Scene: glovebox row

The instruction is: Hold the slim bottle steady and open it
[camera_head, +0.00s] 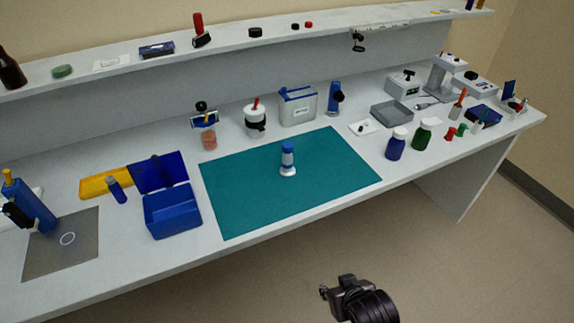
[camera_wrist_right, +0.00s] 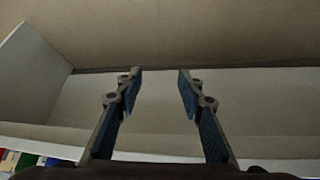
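A slim bottle (camera_head: 288,158) stands upright on the teal mat (camera_head: 240,205). The bottle does not show in that view. My left gripper is not in the head view.
A blue open box (camera_head: 172,213) stands left of the mat. A dark blue bottle (camera_head: 396,144) and a green bottle (camera_head: 422,135) stand to its right. A white canister (camera_head: 255,120) and a grey-white container (camera_head: 298,107) stand behind. The mat around the slim bottle is clear.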

